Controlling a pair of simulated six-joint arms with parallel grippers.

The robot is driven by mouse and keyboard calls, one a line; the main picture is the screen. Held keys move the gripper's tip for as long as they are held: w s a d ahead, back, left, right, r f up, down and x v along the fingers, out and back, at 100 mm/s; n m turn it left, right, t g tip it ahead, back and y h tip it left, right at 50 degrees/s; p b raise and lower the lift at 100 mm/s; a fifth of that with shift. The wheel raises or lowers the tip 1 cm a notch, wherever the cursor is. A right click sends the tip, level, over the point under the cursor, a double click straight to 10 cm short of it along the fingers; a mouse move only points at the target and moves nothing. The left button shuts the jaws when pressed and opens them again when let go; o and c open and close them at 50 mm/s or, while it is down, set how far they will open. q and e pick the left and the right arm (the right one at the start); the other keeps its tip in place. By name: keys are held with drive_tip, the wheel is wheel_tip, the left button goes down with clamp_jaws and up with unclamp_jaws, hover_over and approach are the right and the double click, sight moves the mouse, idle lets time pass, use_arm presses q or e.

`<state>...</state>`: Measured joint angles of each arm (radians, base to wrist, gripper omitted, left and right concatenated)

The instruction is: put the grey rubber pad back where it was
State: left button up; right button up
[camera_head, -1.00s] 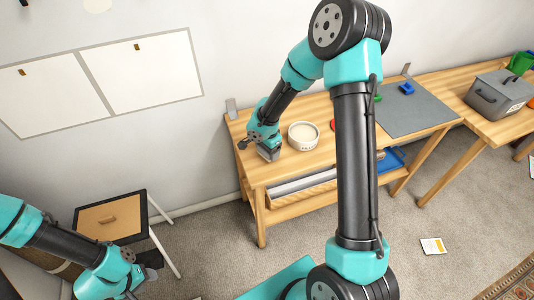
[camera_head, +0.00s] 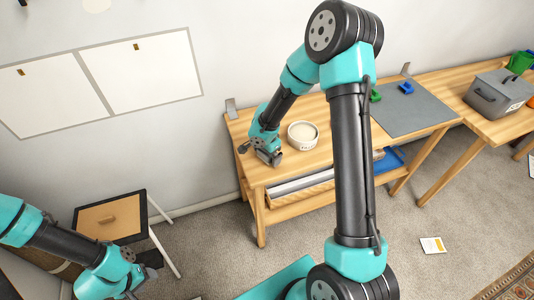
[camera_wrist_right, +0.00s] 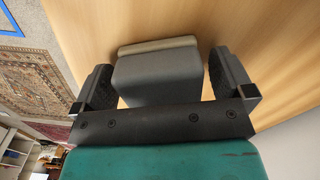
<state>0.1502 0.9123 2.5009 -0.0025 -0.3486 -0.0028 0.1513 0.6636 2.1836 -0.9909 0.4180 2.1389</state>
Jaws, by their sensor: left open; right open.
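A dark grey block with a pale strip along its far edge, which I take for the grey rubber pad (camera_wrist_right: 158,80), is on the wooden tabletop in the right wrist view. My right gripper (camera_wrist_right: 165,85) is open around it, one finger on each side, with narrow gaps. In the head view my right gripper (camera_head: 271,157) is low over the left end of the bench, left of a white bowl (camera_head: 302,135), and mostly hides the block. My left gripper (camera_head: 150,268) is open and empty by the small cabinet at lower left.
The wooden bench (camera_head: 300,170) carries a grey mat (camera_head: 420,108) and blue (camera_head: 406,88) and green pieces. A lidded grey box (camera_head: 495,97) stands on the table at right. My right arm hides part of the bench.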

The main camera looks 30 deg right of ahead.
drive_tip(key=shift+r, duration=0.1)
wheel_tip(320, 180, up, 12)
idle(0.6)
idle(0.5)
